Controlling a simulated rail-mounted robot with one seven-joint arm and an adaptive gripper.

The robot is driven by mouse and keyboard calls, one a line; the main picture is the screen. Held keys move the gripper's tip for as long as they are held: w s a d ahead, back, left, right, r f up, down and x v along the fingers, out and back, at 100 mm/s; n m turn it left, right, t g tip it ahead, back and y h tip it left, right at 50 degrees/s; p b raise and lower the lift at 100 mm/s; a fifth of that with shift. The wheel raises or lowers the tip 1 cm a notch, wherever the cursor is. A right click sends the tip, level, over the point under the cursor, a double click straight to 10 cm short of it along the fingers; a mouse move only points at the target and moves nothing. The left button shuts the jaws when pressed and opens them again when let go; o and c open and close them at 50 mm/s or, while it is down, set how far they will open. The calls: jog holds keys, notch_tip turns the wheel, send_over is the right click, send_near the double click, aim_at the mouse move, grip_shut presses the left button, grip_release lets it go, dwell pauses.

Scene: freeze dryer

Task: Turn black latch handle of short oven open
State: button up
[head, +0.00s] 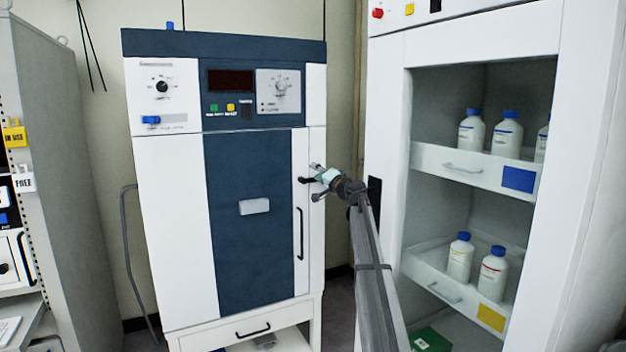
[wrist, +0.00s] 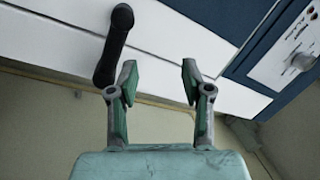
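The short oven (head: 170,220) is a white cabinet with a dark blue panel, in the middle of the head view. Its black latch handle (head: 305,180) sticks out at the upper right edge of the door. In the wrist view the latch handle (wrist: 113,45) is a thick black lever on the white front, beside and partly behind the left finger. My gripper (head: 318,181) is at the handle's right end in the head view. In the wrist view my gripper (wrist: 160,83) is open, with nothing between its fingers. I cannot tell whether the left finger touches the handle.
A long black vertical door handle (head: 299,233) is below the latch. A control panel with a dial (head: 281,84) is above. A tall white cabinet (head: 384,130) with bottles on drawers stands close on the right. A grey rack (head: 60,150) stands at the left.

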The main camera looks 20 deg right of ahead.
jog(key=a+f+b+v, duration=0.1)
jog(key=b+v, duration=0.3)
jog(key=v, duration=0.9)
jog(key=shift+s+f, duration=0.3)
jog(key=shift+f, duration=0.3)
dwell(0.5)
jog(key=shift+w+a+b, duration=0.1)
jog(key=shift+b, duration=0.2)
dwell(0.4)
